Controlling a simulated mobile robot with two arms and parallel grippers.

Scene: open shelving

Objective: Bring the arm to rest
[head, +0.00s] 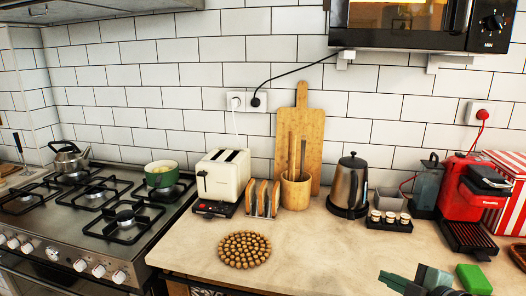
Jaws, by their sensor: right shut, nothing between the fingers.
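My right gripper (418,280) shows at the bottom right edge of the head view, dark grey-green and partly cut off by the frame. It is shut and empty, over the front part of the beige countertop (330,255). A bright green block (473,279) shows just right of it; I cannot tell whether they touch. My left gripper is not in view.
A round wooden trivet (244,249) lies on the counter. Behind stand a toaster (223,176), utensil holder (295,191), kettle (349,186), and red coffee machine (464,190). A gas stove (95,215) is left. A microwave (420,22) hangs above. The middle front counter is clear.

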